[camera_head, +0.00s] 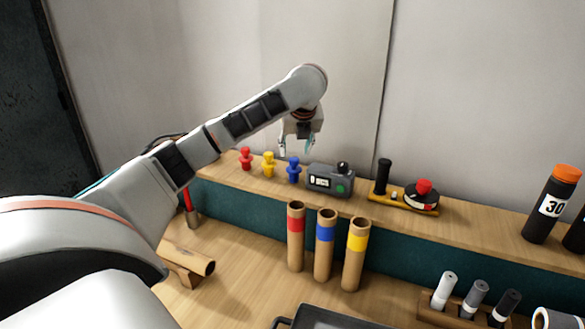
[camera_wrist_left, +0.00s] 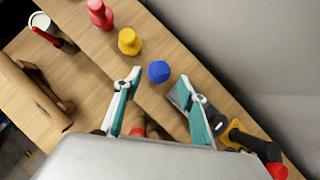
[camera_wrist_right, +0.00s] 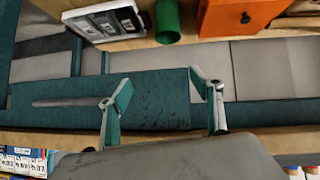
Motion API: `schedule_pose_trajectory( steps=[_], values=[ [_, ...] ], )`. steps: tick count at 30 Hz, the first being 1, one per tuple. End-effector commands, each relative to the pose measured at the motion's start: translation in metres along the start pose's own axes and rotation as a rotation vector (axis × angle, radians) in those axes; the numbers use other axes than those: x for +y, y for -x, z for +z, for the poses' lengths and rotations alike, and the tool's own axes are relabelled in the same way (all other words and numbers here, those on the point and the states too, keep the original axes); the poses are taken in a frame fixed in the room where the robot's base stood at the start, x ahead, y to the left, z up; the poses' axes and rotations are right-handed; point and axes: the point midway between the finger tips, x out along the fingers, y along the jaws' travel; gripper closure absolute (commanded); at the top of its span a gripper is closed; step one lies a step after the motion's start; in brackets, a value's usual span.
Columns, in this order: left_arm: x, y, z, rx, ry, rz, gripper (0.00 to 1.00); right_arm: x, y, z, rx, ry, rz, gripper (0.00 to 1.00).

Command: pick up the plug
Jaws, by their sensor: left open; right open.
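Three plugs stand upright in a row on the wooden shelf: a red plug (camera_head: 246,158), a yellow plug (camera_head: 268,164) and a blue plug (camera_head: 293,170). My left gripper (camera_head: 297,148) is open, pointing down above the blue plug. In the left wrist view the blue plug (camera_wrist_left: 159,71) shows between the open fingertips, slightly beyond them. The yellow plug (camera_wrist_left: 129,41) and the red plug (camera_wrist_left: 100,14) lie farther up and left there. My right gripper (camera_wrist_right: 160,82) is open and empty over a teal and grey surface, away from the plugs.
A grey device (camera_head: 330,180) with a green button stands close right of the blue plug. Three cardboard tubes (camera_head: 325,245) with colored bands stand below the shelf front. A yellow-based fixture (camera_head: 403,198) and a black bottle (camera_head: 552,204) stand farther right. A wall rises behind the shelf.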

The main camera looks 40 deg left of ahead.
Motion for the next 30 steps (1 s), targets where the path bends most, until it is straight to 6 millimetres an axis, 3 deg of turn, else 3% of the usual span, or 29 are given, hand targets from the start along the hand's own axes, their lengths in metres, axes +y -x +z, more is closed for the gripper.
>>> schedule_pose_trajectory(
  steps=[18,27,30],
  values=[
    [-0.002,-0.071,0.001,0.002,0.001,0.002,0.59,0.002,0.001,0.002,-0.003,0.001,0.002,0.35],
    [-0.002,-0.075,0.001,0.000,0.000,0.000,0.59,-0.001,0.000,0.000,-0.002,-0.007,0.002,0.35],
    [-0.002,-0.075,0.001,0.000,0.000,0.000,0.85,-0.001,0.000,0.000,-0.001,-0.009,0.002,0.35]
  ],
)
